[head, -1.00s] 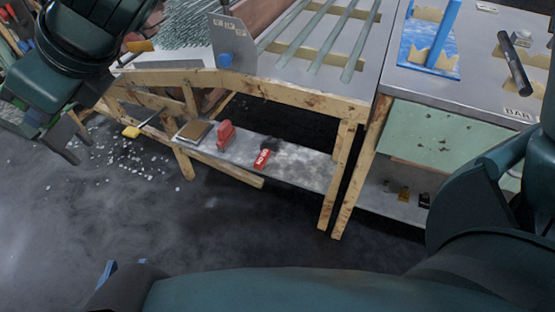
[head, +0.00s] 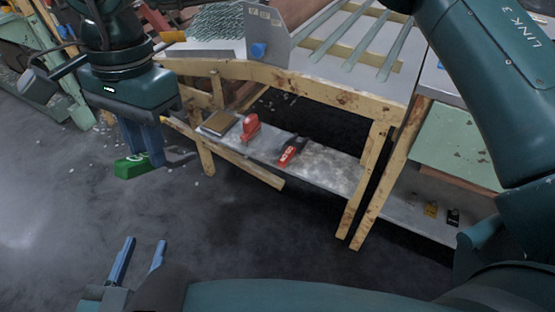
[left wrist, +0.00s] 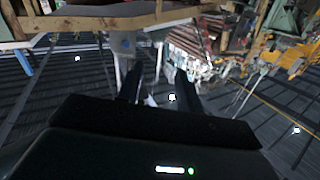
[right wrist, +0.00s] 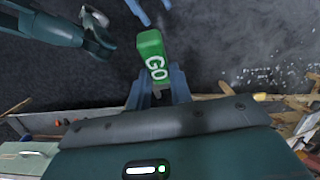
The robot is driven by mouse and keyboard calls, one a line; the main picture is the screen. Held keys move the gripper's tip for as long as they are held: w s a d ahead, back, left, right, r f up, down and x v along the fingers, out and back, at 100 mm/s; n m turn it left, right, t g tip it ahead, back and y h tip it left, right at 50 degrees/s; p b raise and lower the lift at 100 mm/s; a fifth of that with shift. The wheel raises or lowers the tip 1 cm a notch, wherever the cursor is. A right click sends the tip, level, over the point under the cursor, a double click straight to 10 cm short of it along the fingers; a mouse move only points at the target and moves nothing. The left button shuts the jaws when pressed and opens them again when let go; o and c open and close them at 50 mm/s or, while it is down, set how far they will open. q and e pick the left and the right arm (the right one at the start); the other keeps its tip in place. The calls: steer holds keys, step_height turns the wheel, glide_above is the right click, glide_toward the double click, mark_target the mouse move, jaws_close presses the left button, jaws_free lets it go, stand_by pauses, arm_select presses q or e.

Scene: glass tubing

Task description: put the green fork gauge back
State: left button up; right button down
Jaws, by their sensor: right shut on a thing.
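The green fork gauge (head: 131,166), a green block marked GO, hangs over the dark floor at the left of the head view. My right gripper (head: 148,150) is shut on it. In the right wrist view the green fork gauge (right wrist: 151,58) sticks out beyond the blue fingers of my right gripper (right wrist: 157,92), with its white lettering showing. My left gripper (head: 140,258) is open and empty, low in the head view. The left wrist view shows its two dark fingers (left wrist: 158,85) apart with nothing between them. The gauge's far end is partly hidden.
A wooden-framed bench (head: 290,80) carries glass tubes (head: 355,45). Its lower shelf (head: 325,172) holds a red tool (head: 250,128), a red-and-black item (head: 291,151) and a brown plate (head: 219,122). The floor in front is clear.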

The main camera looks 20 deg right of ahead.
steer(key=w+d+f+n+t+h+b, duration=0.1)
steer(key=w+d+f+n, duration=0.1)
steer(key=w+d+f, duration=0.35)
steer(key=m+t+h+b, duration=0.3)
steer(key=h+b, duration=0.1)
steer(key=b, duration=0.1)
glide_above(327, 164)
steer(key=f, duration=1.1)
steer(key=a+f, duration=0.1)
steer(key=f, duration=0.4)
steer(key=shift+s+f, duration=0.35)
steer(key=shift+s, duration=0.05)
step_height(327, 164, down, 4)
steer(key=shift+f+b, duration=0.15)
steer(key=shift+b, duration=0.45)
steer(key=c, duration=1.3)
jaws_free()
arm_select(q)
steer(key=d+h, duration=0.1)
steer(key=d+f+t+h, duration=0.1)
steer(key=shift+d+m+h, duration=0.1)
steer(key=shift+m+h, duration=0.2)
steer(key=shift+m, duration=0.1)
arm_select(e)
steer(key=shift+o, duration=0.2)
